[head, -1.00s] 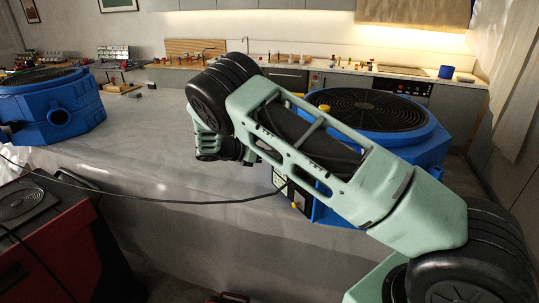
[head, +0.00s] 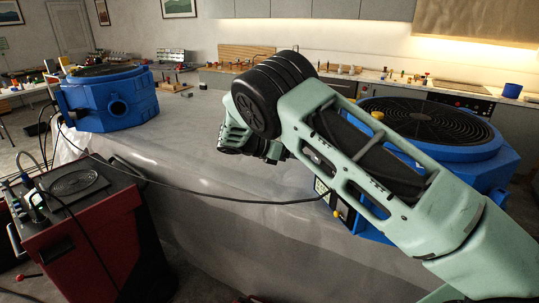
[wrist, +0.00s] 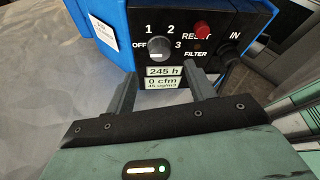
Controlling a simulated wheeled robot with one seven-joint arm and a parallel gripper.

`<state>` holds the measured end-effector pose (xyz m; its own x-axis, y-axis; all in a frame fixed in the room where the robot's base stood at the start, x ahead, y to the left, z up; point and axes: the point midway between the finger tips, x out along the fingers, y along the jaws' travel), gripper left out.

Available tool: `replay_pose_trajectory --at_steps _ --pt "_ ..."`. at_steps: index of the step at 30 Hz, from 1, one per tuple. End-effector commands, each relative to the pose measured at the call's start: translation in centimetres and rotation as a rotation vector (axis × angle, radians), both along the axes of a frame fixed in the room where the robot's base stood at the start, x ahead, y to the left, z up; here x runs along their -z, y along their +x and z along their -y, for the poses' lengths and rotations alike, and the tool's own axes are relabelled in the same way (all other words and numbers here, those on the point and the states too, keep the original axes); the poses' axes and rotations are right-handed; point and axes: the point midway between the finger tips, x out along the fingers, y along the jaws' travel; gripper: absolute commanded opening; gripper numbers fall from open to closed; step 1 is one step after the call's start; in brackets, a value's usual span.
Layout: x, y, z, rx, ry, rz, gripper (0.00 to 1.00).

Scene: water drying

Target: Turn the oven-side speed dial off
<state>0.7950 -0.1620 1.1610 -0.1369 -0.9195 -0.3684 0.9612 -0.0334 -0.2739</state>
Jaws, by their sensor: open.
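In the wrist view, a dark speed dial (wrist: 157,47) sits on the black panel of a blue machine, with OFF, 1, 2 and 3 around it. A pale mark shows low on its face, but its exact setting is unclear. My gripper (wrist: 160,82) is open and empty, its fingers below the dial, to left and right, with no visible contact. Readouts (wrist: 163,77) between the fingers show 245 h and 0 cfm. In the head view, the blue machine near the oven (head: 490,165) stands at right, partly hidden by my arm.
A red reset button (wrist: 202,28) is right of the dial. Another blue machine (head: 105,100) stands at left. A black cable (head: 220,199) crosses the grey covered surface (head: 190,160). A red cart (head: 85,235) is at lower left. The oven (head: 465,101) is behind.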

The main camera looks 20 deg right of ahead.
Motion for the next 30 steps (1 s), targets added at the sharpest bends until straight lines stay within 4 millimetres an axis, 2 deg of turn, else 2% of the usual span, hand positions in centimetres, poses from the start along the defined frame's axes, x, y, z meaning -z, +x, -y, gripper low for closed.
replay_pose_trajectory --at_steps 1,6,13,19,30 --pt "0.0 0.3 -1.3 -0.003 0.002 0.004 0.54" --pt "-1.4 0.7 -4.9 -0.002 0.003 0.003 0.54" --pt "-3.1 1.3 -8.4 -0.001 0.000 0.002 0.54" --pt "-3.8 1.4 -9.6 0.000 0.000 -0.001 0.54" --pt "-3.9 1.4 -9.7 0.001 0.001 -0.001 0.54"
